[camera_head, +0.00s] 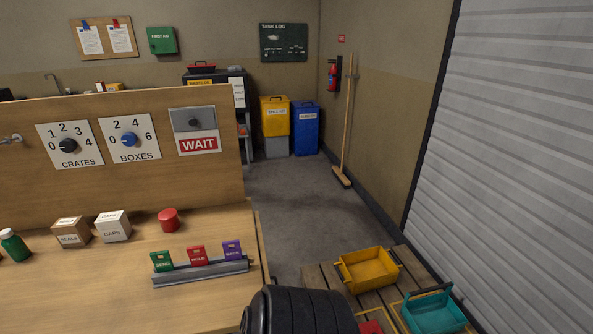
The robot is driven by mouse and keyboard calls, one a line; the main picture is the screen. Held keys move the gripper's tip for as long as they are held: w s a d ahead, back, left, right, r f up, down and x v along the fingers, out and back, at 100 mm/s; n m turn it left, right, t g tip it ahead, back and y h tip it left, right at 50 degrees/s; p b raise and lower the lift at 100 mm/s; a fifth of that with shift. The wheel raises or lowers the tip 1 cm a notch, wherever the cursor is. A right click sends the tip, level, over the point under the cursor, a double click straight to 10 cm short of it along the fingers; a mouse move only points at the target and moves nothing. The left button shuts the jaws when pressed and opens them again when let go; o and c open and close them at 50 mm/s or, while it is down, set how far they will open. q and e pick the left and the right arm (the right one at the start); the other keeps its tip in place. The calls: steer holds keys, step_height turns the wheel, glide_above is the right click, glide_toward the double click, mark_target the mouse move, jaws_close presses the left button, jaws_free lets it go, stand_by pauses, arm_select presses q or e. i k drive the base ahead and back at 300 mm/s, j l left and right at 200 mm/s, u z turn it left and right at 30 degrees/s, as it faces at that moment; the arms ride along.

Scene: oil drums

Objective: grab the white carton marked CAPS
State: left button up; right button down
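The white carton marked CAPS (113,227) stands upright on the wooden bench top (95,285), left of the middle of the head view. Its front and top both carry lettering. A brown carton marked SEALS (71,233) stands close to its left, and a red round cap or tin (168,220) stands to its right with a gap between. Neither of my grippers shows in the head view.
A rail (200,272) with green, red and purple cards lies in front of the carton. A green bottle (14,245) stands at the far left. A dark ribbed shape fills the bottom middle. Yellow (368,285) and teal (433,313) crates sit on a pallet at right.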

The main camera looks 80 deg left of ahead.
mark_target(112, 226)
steer(key=u, duration=4.25)
steer(key=z, duration=0.2)
